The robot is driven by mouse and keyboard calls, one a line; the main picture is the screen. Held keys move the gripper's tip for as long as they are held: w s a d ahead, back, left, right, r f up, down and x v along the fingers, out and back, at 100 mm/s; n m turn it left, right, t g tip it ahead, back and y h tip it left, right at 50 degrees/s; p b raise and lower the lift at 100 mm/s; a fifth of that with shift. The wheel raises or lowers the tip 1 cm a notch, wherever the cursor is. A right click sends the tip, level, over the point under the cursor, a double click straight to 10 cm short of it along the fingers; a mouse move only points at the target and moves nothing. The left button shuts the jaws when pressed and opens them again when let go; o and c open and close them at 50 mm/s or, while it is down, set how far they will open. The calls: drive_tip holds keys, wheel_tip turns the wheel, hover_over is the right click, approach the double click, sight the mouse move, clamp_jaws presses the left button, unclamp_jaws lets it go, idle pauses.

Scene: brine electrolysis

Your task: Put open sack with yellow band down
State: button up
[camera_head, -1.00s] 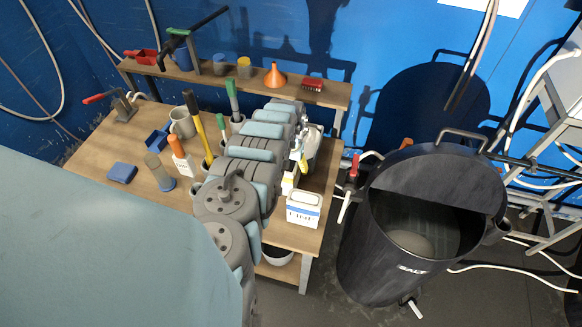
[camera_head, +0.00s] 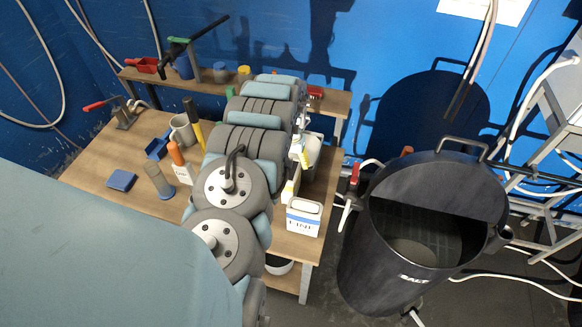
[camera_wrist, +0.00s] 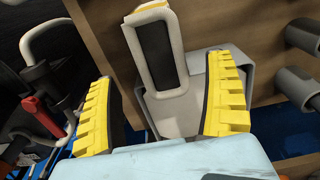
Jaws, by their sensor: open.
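The open sack with the yellow band (camera_head: 290,187) stands upright on the wooden table near its right edge, partly hidden behind another white sack and my arm. In the wrist view its pale rim and dark opening (camera_wrist: 155,55) show, with a bit of yellow at the top. My gripper (camera_wrist: 160,105) is open, with its two yellow ridged fingers spread wide and nothing between them touching either one. The sack lies beyond the fingertips, apart from them. In the head view the gripper (camera_head: 301,152) is just behind the sack, mostly hidden by my arm.
A white sack with a blue band (camera_head: 304,217) stands just in front. A grey bin (camera_wrist: 180,112) is close to my fingers. Bottles and tools crowd the table's left.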

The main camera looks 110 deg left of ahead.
drive_tip(key=shift+r, duration=2.2)
